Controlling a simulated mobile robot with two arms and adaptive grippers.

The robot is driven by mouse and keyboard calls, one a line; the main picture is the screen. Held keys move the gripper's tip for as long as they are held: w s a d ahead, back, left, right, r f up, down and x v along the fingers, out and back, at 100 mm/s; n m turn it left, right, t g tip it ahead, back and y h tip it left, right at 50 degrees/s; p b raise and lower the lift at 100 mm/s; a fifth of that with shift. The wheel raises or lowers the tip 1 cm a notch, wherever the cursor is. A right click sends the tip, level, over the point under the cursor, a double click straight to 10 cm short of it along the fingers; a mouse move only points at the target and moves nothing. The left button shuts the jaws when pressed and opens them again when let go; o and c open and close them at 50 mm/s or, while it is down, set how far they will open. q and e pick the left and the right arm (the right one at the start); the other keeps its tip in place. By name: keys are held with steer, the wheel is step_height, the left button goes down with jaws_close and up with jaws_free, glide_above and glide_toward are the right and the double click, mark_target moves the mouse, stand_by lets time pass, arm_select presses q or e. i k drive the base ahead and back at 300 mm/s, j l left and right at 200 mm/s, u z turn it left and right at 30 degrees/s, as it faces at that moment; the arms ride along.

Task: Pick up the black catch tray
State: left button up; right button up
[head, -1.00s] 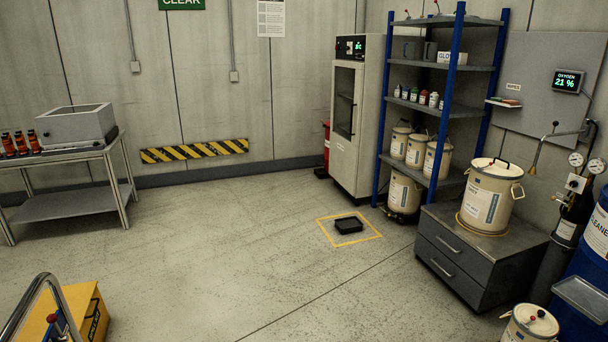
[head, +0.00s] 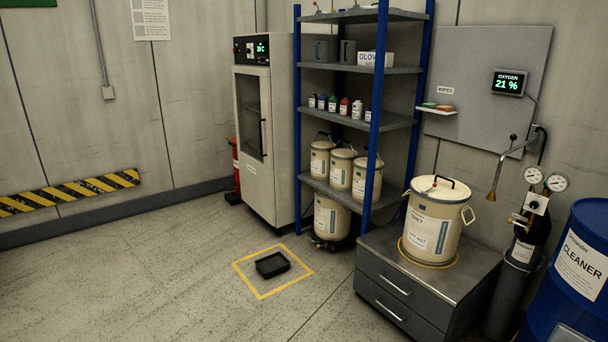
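The black catch tray (head: 272,265) lies flat on the floor in the head view, low and left of centre. It is a small, shallow, open-topped tray. It sits inside a yellow taped square (head: 247,277) on the concrete. Nothing covers it, and its inside looks dark and empty. Neither of my grippers shows in the head view, so I cannot see how they stand.
Behind the tray are a tall white cabinet (head: 281,148) and a blue-posted shelf (head: 378,120) with tubs. To the right stand a grey drawer unit (head: 395,297) bearing a large cream tub (head: 436,222), and a blue drum (head: 582,275). The floor left of the tray is clear.

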mark_target(272, 265)
steer(key=i, duration=0.75)
steer(key=i+l+u, duration=0.1)
steer(key=i, duration=0.7)
steer(key=i+l, duration=0.1)
steer(key=i, duration=0.65)
steer(key=j+u, duration=0.05)
